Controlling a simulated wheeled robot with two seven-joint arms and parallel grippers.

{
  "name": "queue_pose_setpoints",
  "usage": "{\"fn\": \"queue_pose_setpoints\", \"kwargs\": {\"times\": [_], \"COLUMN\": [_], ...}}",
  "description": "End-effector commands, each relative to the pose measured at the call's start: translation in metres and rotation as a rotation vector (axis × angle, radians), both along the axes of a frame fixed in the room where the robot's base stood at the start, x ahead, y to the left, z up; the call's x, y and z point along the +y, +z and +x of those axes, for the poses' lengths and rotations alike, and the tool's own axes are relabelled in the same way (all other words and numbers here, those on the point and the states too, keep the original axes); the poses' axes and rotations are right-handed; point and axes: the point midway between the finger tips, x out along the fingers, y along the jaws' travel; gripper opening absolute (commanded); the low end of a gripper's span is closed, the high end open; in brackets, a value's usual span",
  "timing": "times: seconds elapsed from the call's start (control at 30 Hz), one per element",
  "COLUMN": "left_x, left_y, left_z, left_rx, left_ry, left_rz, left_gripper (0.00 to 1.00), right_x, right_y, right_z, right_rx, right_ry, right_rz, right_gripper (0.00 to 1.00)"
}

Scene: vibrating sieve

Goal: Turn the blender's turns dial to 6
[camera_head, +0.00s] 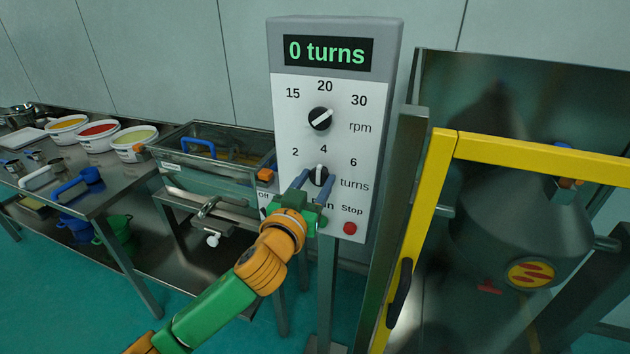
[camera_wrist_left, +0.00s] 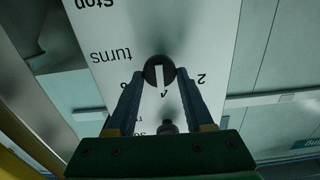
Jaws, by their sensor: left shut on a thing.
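The turns dial (camera_head: 318,174) is a round black knob with a white mark, low on the white control panel (camera_head: 290,120). Its mark points up at about 4, between 2 on the left and 6 on the right. The panel's green display (camera_head: 326,52) reads "0 turns". My left gripper (camera_head: 316,182) is shut on the turns dial, with one blue finger on each side. In the left wrist view, the panel is upside down, and the dial (camera_wrist_left: 159,71) sits between the fingertips with its mark towards the 4. My right gripper is not in view.
The rpm dial (camera_head: 320,118) is just above, its mark towards the upper right. A red Stop button (camera_head: 350,228) is below right. A yellow-framed guard (camera_head: 415,220) with a grey drum (camera_head: 520,225) stands right. Left are a metal sieve box (camera_head: 212,176) and a table with tubs.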

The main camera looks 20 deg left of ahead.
Motion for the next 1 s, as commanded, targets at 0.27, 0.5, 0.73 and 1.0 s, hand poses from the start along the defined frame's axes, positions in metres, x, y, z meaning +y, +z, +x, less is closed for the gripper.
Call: {"fn": "queue_pose_setpoints", "kwargs": {"times": [0.27, 0.5, 0.73, 1.0], "left_x": [-0.001, -0.001, -0.002, -0.003], "left_y": [0.001, 0.001, 0.000, -0.001], "left_z": [0.000, 0.000, 0.000, 0.000], "left_rx": [-0.001, -0.007, -0.016, -0.022], "left_ry": [0.001, 0.001, 0.000, -0.001], "left_rz": [0.160, 0.378, 0.574, 0.746], "left_gripper": [0.00, 0.00, 0.00, 0.00], "right_x": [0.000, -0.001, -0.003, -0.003], "right_y": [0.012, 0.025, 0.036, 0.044], "right_z": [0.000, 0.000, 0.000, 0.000], "right_rx": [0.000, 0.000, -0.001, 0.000], "right_ry": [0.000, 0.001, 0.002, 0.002], "right_rz": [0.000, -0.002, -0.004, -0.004], "right_gripper": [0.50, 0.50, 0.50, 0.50]}}
